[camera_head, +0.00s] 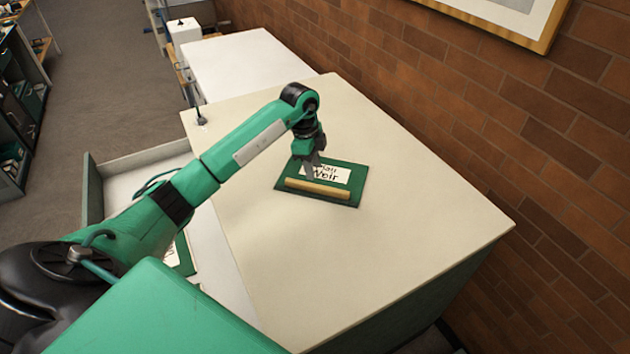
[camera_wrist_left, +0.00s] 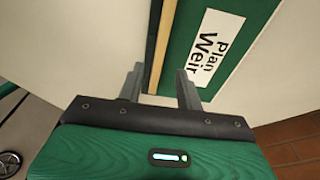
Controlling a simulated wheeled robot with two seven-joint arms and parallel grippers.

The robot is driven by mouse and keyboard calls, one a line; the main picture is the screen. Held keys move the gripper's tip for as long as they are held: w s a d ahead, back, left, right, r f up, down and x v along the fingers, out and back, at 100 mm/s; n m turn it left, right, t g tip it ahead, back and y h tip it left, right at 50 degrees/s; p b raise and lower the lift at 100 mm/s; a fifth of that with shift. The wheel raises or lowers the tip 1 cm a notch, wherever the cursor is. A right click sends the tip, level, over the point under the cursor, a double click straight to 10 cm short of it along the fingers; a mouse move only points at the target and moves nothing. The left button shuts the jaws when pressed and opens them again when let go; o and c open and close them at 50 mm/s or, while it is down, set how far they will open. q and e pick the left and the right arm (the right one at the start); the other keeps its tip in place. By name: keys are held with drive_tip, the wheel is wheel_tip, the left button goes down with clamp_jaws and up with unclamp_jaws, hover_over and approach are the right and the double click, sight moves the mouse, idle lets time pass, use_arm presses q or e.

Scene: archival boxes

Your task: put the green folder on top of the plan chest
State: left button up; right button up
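The green folder (camera_head: 348,190) lies flat on the cream top of the plan chest (camera_head: 400,240). It has a white label, which reads "Plan Weir" in the wrist view, and a pale wooden strip along one edge. The folder also shows at the top of the left wrist view (camera_wrist_left: 182,62). My left gripper (camera_head: 314,170) points down at the folder, by the strip. In the left wrist view its two fingers (camera_wrist_left: 160,88) stand apart, with the strip running between them and a gap to each finger. My right gripper is not in view.
A drawer (camera_head: 150,157) stands open on the chest's left side, with another green item (camera_head: 184,258) with a white label partly hidden by my arm. A brick wall (camera_head: 470,100) with a framed picture runs along the right. A white surface (camera_head: 250,65) adjoins behind. Much of the top is clear.

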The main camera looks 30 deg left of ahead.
use_arm(q)
drive_tip(key=r, duration=0.5)
drive_tip(key=shift+s+a+b, duration=0.1)
drive_tip(key=shift+a+b, duration=0.3)
